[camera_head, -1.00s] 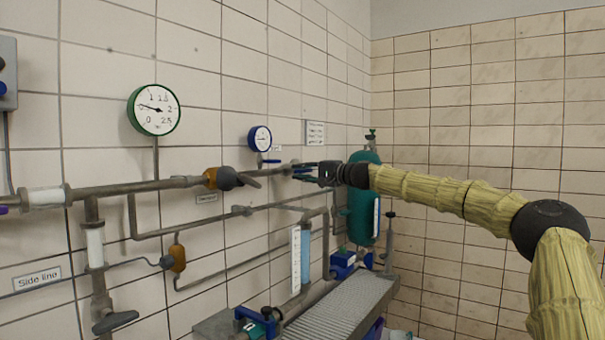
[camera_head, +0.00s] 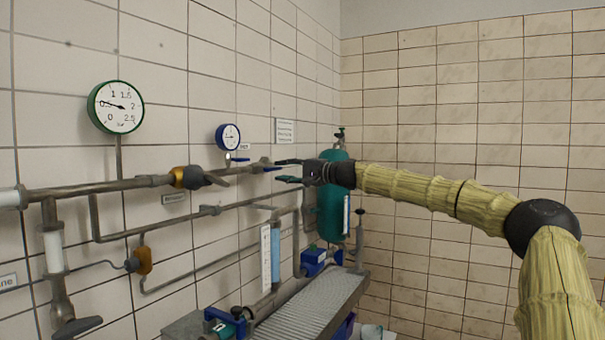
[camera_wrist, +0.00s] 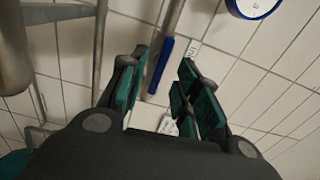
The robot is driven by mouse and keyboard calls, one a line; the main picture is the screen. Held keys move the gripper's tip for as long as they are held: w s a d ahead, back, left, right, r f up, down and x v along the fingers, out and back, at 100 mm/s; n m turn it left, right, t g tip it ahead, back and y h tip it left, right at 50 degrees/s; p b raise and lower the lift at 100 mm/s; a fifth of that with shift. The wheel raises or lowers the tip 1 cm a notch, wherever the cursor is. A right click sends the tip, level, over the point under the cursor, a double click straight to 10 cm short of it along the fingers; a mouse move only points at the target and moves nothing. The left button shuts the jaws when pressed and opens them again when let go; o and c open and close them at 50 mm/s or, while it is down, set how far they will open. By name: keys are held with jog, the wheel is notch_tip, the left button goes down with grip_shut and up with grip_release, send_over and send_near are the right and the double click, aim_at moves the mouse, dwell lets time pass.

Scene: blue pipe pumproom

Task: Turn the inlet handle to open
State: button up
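A small blue lever handle (camera_head: 271,168) sits on the wall pipe below the blue-rimmed gauge, just left of my fingertips in the head view. It also shows in the wrist view (camera_wrist: 160,67), lying slanted between and beyond my fingers. I cannot read a label that marks it as the inlet handle. My gripper (camera_head: 284,170) is open and empty, with green finger pads. In the wrist view my gripper (camera_wrist: 165,80) has its two fingers apart, the left one closer to the handle. I see no contact with the handle.
An orange valve with a dark handle (camera_head: 190,177) is farther left on the pipe. A blue gauge (camera_head: 228,137) and a green gauge (camera_head: 116,107) are on the wall. A teal tank (camera_head: 333,215) stands behind my gripper. A grey grated bench (camera_head: 305,302) is below.

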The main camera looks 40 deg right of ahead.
jog(key=v, duration=0.6)
jog(key=shift+s, duration=0.25)
jog(key=shift+d, duration=0.1)
dwell(0.6)
